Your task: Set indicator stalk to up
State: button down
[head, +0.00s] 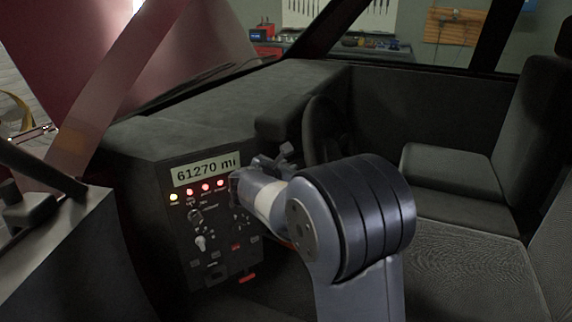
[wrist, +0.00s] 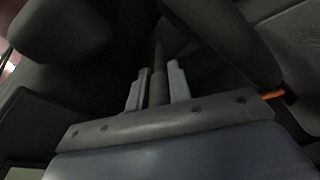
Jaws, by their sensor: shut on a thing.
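The indicator stalk (wrist: 158,55) is a thin dark rod in the wrist view, running up the picture between the two pale fingers of my gripper (wrist: 158,78). My gripper is shut on it, and the tip of the rod shows past the fingertips. In the head view my gripper (head: 272,160) is beside the steering wheel (head: 318,132), above and right of the dash panel. The stalk cannot be made out there, so its up or down setting is not clear.
The dash panel (head: 215,225) has lit lamps, knobs and a display (head: 205,170) reading 61270 mi. A dark curved part (wrist: 222,40) lies close right of the fingers in the wrist view, with a small orange piece (wrist: 273,95) beyond. A seat (head: 460,178) stands at right.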

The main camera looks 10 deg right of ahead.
jog(key=shift+r, duration=0.1)
jog(key=c, duration=1.3)
grip_release()
jog(key=v, duration=1)
jog(key=shift+s+a, duration=0.25)
jog(key=shift+s, duration=0.1)
jog(key=shift+w, duration=0.1)
jog(key=x, duration=1.1)
jog(key=shift+a+f+b, duration=0.1)
jog(key=shift+f+b, duration=0.15)
jog(key=shift+b, duration=0.7)
jog(key=shift+r+p, duration=0.25)
jog(key=shift+p, duration=0.05)
